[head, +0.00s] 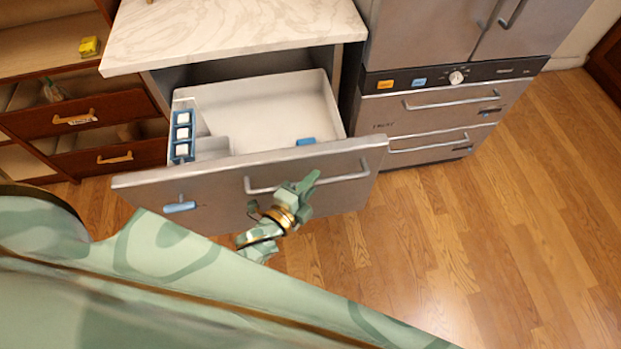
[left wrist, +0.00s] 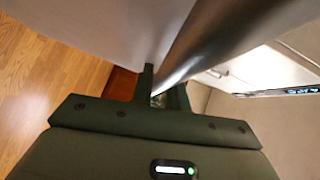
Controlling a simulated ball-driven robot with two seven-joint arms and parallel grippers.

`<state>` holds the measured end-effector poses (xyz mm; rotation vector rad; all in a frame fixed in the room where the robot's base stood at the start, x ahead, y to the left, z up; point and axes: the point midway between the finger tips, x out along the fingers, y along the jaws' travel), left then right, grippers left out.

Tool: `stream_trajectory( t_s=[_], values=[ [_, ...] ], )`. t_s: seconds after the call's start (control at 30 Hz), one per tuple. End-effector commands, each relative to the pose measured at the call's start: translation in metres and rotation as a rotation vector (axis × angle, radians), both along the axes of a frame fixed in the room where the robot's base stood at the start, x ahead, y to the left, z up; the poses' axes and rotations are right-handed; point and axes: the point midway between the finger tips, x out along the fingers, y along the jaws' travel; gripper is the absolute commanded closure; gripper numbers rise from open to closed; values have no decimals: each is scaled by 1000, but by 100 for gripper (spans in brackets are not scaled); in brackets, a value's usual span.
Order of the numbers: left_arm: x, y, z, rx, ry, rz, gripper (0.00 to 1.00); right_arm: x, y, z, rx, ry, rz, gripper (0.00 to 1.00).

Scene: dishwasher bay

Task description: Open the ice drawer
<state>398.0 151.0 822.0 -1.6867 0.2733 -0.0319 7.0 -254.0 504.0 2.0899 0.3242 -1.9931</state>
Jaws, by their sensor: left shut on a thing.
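The ice drawer (head: 216,203) is a wide grey-fronted drawer under a marble counter. It stands pulled well out, with its pale inside showing. Its silver bar handle (head: 340,179) runs across the front and also crosses the left wrist view (left wrist: 205,38). My left gripper (head: 305,184) is at the middle of this handle. In the left wrist view its fingers (left wrist: 162,92) are shut on the bar. My right gripper is not in view.
The drawer holds a blue rack with white blocks (head: 183,134) and a small blue piece (head: 306,141). The marble counter (head: 230,28) is above. A grey fridge with handled drawers (head: 432,112) stands right, brown drawers (head: 85,115) left. The wooden floor (head: 480,240) is clear.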

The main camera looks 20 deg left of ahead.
Motion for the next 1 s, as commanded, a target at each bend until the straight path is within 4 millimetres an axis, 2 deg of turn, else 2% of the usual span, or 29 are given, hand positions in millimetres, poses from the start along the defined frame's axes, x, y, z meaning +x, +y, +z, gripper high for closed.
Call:
stream_trajectory(
  t_s=[0.2,0.23,0.3,0.77,0.87,1.0],
  values=[
    [0,1,-1,1,3,1,100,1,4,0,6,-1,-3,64],
    [0,1,-1,1,3,1,78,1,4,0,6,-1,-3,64],
    [0,1,-1,1,2,1,62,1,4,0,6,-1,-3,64],
    [-2,1,0,0,1,1,62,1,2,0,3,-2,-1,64],
    [-12,3,1,0,3,1,62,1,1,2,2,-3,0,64],
    [-41,9,6,1,4,1,62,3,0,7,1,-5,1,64]
  ],
)
